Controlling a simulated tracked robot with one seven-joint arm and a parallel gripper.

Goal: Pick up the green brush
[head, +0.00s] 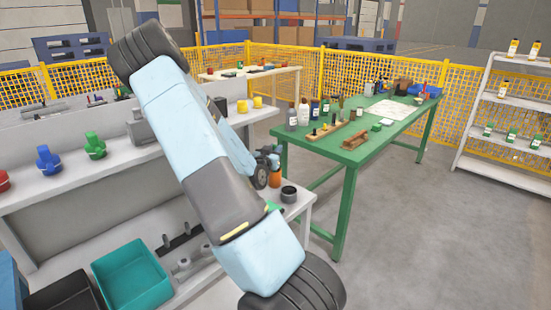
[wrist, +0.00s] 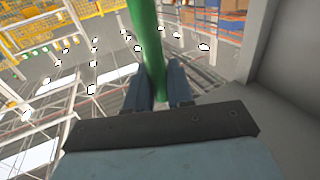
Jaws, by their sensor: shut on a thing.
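In the wrist view, a long green handle, which I take to be the green brush (wrist: 146,35), runs from the top edge down between the two dark fingers of my gripper (wrist: 161,75). The fingers are shut on it. The brush's far end is out of the wrist view, so its bristles do not show. In the head view my arm crosses the middle of the picture and hides most of the gripper. A small green patch shows beside the arm near the bench corner; I cannot tell whether it is part of the brush.
A green table (head: 357,157) with bottles stands at the right. A grey bench holds blue (head: 48,160) and green (head: 95,146) items, with a teal bin (head: 131,276) below. A dark cup (head: 289,193) stands near the bench corner. White shelves (head: 507,175) stand far right; the floor between is clear.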

